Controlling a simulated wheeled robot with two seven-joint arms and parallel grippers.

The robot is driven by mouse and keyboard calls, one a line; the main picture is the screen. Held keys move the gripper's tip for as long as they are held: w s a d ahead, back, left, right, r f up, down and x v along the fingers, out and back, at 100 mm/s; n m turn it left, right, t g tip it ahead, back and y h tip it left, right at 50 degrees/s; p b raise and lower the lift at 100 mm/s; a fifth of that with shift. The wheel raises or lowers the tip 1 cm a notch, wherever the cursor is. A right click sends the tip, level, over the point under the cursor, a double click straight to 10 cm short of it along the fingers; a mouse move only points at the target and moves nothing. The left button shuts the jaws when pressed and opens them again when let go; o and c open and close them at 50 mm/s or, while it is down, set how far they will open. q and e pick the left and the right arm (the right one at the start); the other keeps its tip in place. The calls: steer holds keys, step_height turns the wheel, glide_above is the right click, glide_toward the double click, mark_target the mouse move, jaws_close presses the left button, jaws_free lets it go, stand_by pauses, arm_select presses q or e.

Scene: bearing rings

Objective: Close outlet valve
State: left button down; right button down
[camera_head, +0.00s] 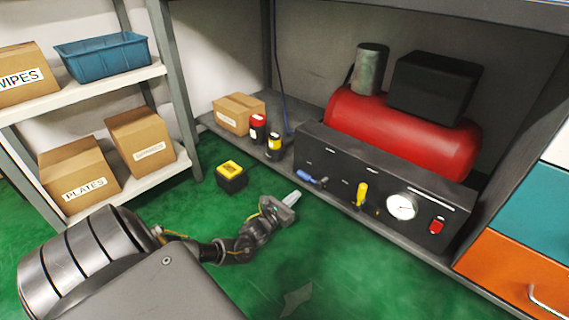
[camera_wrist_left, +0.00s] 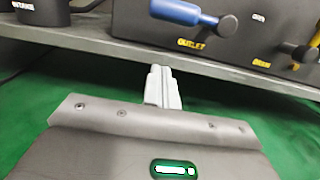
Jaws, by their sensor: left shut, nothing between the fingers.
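The outlet valve has a blue lever handle (camera_head: 312,181) on the left part of the dark control panel (camera_head: 335,165). In the left wrist view the blue handle (camera_wrist_left: 183,11) lies roughly sideways, extending left from its grey pivot, above the yellow label "OUTLET" (camera_wrist_left: 191,43). My left gripper (camera_head: 292,196) is shut and empty, in front of the shelf edge, below and left of the handle and apart from it. Its closed fingers (camera_wrist_left: 162,84) point towards the panel below the handle in the wrist view. My right gripper is not in view.
A yellow valve handle (camera_head: 360,193), a gauge (camera_head: 401,207) and a red switch (camera_head: 436,226) are farther right on the panel. The shelf edge (camera_wrist_left: 100,49) lies between fingers and panel. A black-and-yellow box (camera_head: 231,178) is on the green floor, left of the gripper.

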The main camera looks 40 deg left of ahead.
mark_target(310, 179)
arm_select(q)
steer(key=shift+w+f+b, duration=0.1)
steer(key=shift+w+b, duration=0.35)
steer(key=shift+w, duration=0.55)
steer(key=shift+w+r+b, duration=0.1)
steer(key=shift+r+b, duration=0.2)
steer(key=shift+r, duration=1.9)
